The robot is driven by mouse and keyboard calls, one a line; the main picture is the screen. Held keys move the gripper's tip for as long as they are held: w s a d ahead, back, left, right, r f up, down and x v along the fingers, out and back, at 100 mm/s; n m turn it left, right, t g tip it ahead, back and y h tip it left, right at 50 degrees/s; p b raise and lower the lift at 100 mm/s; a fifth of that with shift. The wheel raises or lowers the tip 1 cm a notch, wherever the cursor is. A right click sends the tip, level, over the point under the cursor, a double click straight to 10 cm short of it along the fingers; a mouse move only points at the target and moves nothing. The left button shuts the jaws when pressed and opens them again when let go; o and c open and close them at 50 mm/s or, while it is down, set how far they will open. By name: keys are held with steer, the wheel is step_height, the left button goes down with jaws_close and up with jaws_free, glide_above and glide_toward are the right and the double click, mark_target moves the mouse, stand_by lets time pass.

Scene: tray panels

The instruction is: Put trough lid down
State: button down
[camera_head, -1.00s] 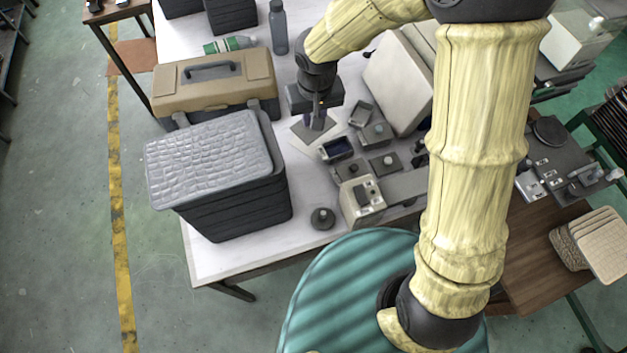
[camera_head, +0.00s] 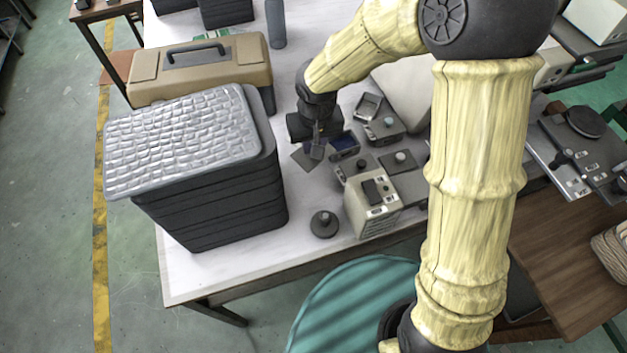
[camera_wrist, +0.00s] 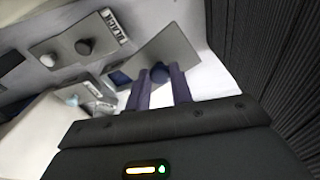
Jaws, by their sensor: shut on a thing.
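My gripper (camera_head: 318,152) is shut on the dark knob (camera_wrist: 159,72) of a thin square grey lid. The lid (camera_head: 303,159) shows beside the fingers in the head view and fans out past the fingertips in the wrist view (camera_wrist: 178,47). In the head view it is just left of the trough (camera_head: 344,144), a small open box with a dark blue inside. The trough appears partly behind the lid in the wrist view (camera_wrist: 119,78). The lid looks turned and tilted. I cannot tell its height above the white table.
A tall black stack of crates with a grey ribbed top (camera_head: 185,140) stands close left of my gripper. A tan toolbox (camera_head: 205,75) is behind it. Panels with knobs (camera_head: 398,162), a beige box (camera_head: 372,205) and a dark round knob piece (camera_head: 324,224) stand right and in front.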

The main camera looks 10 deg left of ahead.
step_height(320, 180, down, 6)
steer(key=shift+f+b, duration=0.15)
steer(key=shift+b, duration=0.15)
stand_by(0.3)
